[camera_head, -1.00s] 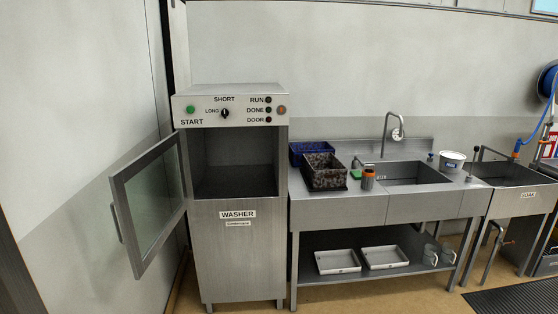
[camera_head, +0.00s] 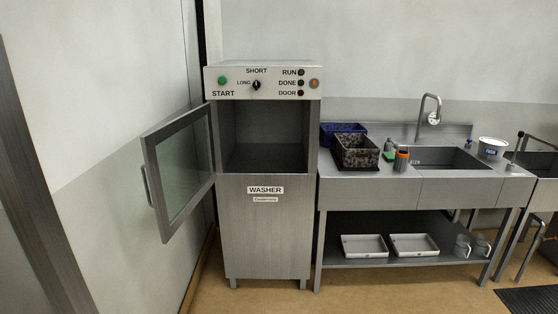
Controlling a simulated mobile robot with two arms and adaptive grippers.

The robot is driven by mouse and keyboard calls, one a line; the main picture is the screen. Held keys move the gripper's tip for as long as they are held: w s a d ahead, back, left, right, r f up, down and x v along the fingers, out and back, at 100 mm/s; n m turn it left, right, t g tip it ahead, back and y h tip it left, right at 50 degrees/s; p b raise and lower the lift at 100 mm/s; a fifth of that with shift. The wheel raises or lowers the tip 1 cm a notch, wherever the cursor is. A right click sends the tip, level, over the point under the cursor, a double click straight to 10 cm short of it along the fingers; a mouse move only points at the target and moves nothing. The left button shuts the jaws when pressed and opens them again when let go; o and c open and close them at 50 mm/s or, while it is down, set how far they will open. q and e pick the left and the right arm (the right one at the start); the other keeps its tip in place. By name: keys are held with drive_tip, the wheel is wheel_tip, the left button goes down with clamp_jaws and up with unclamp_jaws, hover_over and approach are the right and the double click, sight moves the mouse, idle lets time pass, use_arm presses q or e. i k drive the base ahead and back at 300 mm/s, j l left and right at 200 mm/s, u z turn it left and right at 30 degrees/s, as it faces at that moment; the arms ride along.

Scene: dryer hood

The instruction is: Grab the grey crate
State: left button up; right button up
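A grey crate (camera_head: 358,159), speckled dark and light as if soiled, stands on the steel counter (camera_head: 345,188) at its left end, right of the washer. Its open top faces up; its contents are hard to make out. A blue crate (camera_head: 343,127) stands just behind it and is partly hidden by it. Neither of my grippers shows in the head view.
The washer (camera_head: 265,225) stands left of the counter, its door (camera_head: 180,172) swung open to the left. Right of the crate are a green-topped item, an orange-topped container (camera_head: 401,159), a sink (camera_head: 445,158) and a white tub (camera_head: 492,148). The floor in front is clear.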

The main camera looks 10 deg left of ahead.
sight(353, 151)
drive_tip(key=i+l+z, duration=0.55)
drive_tip(key=i, duration=0.3)
drive_tip(key=i+l+z, duration=0.25)
drive_tip(key=i, duration=0.15)
drive_tip(key=i+z, duration=0.25)
drive_tip(key=i, duration=0.2)
